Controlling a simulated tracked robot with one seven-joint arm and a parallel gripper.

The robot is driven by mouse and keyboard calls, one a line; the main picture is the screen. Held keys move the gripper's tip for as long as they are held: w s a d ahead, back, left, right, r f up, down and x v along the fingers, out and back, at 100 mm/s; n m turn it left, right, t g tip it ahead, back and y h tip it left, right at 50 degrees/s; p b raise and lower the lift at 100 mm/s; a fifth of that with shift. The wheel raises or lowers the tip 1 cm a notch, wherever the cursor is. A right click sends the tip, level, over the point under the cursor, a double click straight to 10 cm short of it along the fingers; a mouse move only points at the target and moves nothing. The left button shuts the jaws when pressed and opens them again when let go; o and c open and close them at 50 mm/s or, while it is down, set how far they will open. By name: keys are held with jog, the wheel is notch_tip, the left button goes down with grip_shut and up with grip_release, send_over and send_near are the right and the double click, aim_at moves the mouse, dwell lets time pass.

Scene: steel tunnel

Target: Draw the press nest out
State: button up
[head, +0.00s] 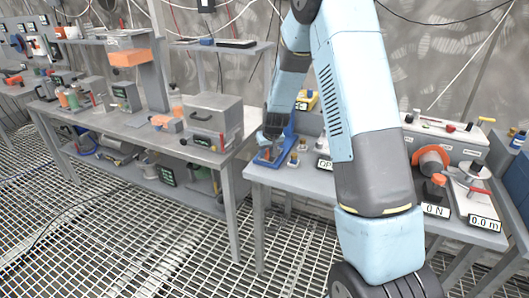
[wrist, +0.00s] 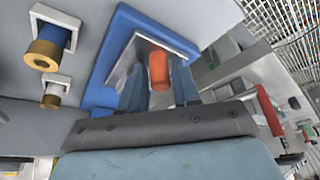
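The blue press (head: 273,157) stands on the left part of the right-hand bench. In the wrist view its blue frame (wrist: 117,47) surrounds a grey metal nest (wrist: 127,63) with an upright orange handle (wrist: 158,71). My gripper (head: 272,130) is down at the press in the head view. In the wrist view my gripper (wrist: 160,85) has one finger on each side of the orange handle, very close to it. Whether the fingers press on the handle cannot be told. My arm hides part of the press in the head view.
Two brass-coloured knobs on white brackets (wrist: 52,38) stand beside the press. A black display (head: 324,164) stands to its right. Force and length displays (head: 435,210) stand farther right.

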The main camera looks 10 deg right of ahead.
jog(key=v, duration=1.3)
jog(key=shift+r, duration=0.3)
jog(key=shift+s, duration=0.1)
jog(key=s+d+r, duration=0.2)
jog(key=s+r, duration=1.2)
jog(key=s, duration=0.2)
jog(key=s+d+r+m, duration=0.1)
jog(key=s+r, duration=0.1)
jog(key=s, duration=0.8)
jog(key=s+d+r+t, duration=0.1)
jog(key=s+r, duration=0.1)
jog(key=s, duration=0.8)
jog(key=shift+r+m+h, duration=0.25)
jog(key=shift+m+h, duration=0.05)
jog(key=shift+m, duration=0.1)
